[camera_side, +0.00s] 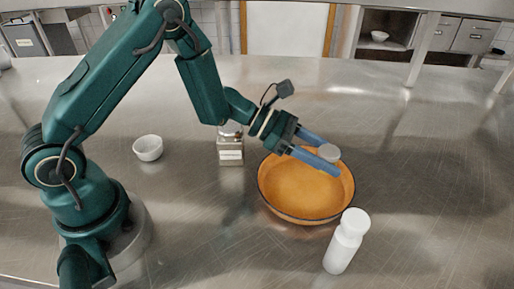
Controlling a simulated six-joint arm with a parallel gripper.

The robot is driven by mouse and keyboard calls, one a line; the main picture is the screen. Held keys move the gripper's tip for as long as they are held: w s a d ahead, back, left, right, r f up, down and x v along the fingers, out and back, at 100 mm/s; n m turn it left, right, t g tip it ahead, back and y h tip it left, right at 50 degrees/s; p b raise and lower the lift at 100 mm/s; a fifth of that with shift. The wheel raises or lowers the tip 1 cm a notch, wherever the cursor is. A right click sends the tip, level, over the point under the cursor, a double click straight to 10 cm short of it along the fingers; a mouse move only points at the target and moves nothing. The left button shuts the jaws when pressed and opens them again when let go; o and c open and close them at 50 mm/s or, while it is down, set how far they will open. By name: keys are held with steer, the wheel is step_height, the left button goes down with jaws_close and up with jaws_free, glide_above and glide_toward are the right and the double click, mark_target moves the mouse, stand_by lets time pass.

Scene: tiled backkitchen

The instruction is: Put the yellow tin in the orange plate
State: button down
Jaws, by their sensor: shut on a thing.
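The orange plate (304,211) is a deep, bowl-like dish with a dark rim, standing on the steel counter right of the picture's middle. My gripper (323,154) is above the plate's back right part, its two blue fingers pointing right and down. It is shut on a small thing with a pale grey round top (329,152). The fingers hide most of that thing, and I cannot see any yellow on it. No plainly yellow tin shows elsewhere. The held thing appears over the plate's rim area; its exact height above it is hard to tell.
A white bottle (346,241) stands close to the plate at front right. A metallic box-shaped container with a label (231,152) stands behind left of the plate. A small white bowl (148,148) is further left. The counter to the right is clear.

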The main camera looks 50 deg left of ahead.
steer(key=shift+d+f, duration=0.45)
steer(key=shift+d, duration=0.25)
steer(key=shift+f, duration=1.95)
steer(key=shift+f, duration=0.1)
steer(key=c, duration=0.6)
jaws_free()
steer(key=shift+f, duration=0.1)
